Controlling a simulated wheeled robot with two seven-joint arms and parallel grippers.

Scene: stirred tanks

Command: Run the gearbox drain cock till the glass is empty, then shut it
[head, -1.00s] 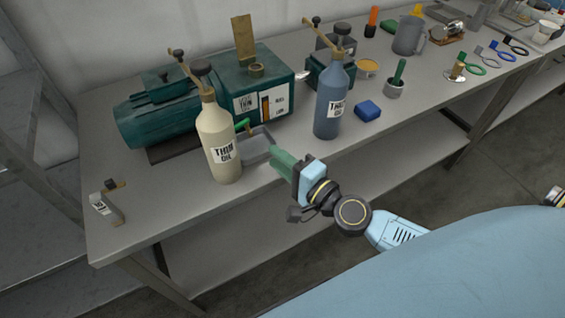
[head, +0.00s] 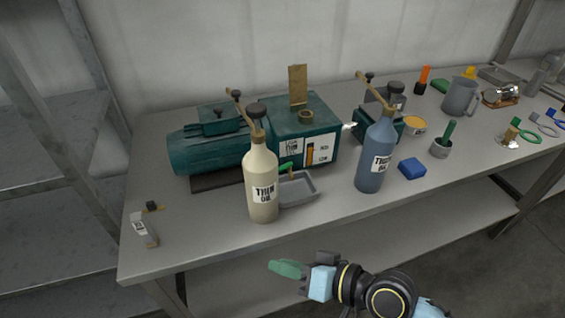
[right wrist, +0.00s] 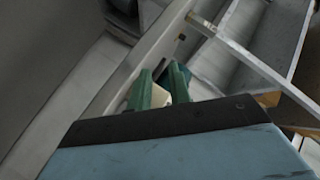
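The dark green gearbox (head: 300,122) stands on the bench, joined to a ribbed motor (head: 205,150). Its front bears a narrow glass (head: 310,153) showing orange-brown; the exact level is too small to read. The drain cock's green handle (head: 286,167) shows low on the front, partly hidden by the cream oil bottle (head: 262,185). A grey tray (head: 304,187) sits below it. My right gripper (head: 287,268) is in front of the bench edge, clear of the cock. In the right wrist view its green fingers (right wrist: 160,88) are apart, with nothing clearly held. My left gripper is out of view.
A blue oil bottle (head: 376,160) stands right of the tray, with a blue block (head: 411,169) beside it. The bench front left of the cream bottle is mostly clear.

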